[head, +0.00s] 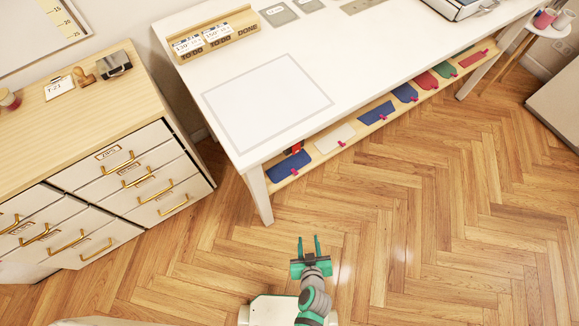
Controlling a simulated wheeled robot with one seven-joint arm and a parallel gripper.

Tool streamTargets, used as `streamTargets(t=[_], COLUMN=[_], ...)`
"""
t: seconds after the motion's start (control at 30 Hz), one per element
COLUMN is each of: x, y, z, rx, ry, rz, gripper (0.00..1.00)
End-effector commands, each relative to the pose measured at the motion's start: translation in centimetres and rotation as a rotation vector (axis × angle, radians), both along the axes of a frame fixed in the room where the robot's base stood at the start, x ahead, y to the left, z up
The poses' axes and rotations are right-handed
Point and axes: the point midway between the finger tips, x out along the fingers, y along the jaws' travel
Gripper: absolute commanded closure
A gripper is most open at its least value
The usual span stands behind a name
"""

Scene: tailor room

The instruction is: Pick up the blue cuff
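Three blue cloth pieces lie on the wooden shelf under the white table, each with a small pink tag. One blue piece (288,167) is at the near left end, a darker blue piece (375,113) is around the middle, and another blue piece (404,93) is just behind it. I cannot tell from their shape which is the cuff. My gripper (308,241) is over the wood floor in front of the table's near leg. Its two green fingers are apart with nothing between them, and it is clear of the shelf.
A white piece (333,138), red piece (427,81) and green piece (444,69) share the shelf. The white tabletop (330,62) overhangs it, and a table leg (258,194) stands near. A drawer cabinet (150,165) is at left. The floor at right (440,220) is free.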

Motion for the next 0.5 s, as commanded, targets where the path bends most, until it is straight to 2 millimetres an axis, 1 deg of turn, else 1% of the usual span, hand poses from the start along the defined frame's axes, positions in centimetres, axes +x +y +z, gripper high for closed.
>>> streamTargets(t=[0.03,0.1,0.17,0.23,0.3,0.37,0.4,0.5], x=[1.7,3.6,5.4,7.7,10.0,12.1,13.3,16.1], y=[-0.3,-0.3,-0.3,-0.2,-0.1,-0.2,-0.2,-0.5], z=[-1.4,-3.0,-4.0,-4.6,-4.7,-4.4,-4.0,-2.7], rx=[0.017,0.044,0.069,0.101,0.133,0.157,0.172,0.197], ry=[0.013,0.027,0.028,0.014,-0.015,-0.052,-0.08,-0.155], rz=[0.027,0.081,0.132,0.195,0.261,0.315,0.349,0.423], gripper=[0.66,0.66,0.66,0.66,0.66,0.66,0.66,0.66])
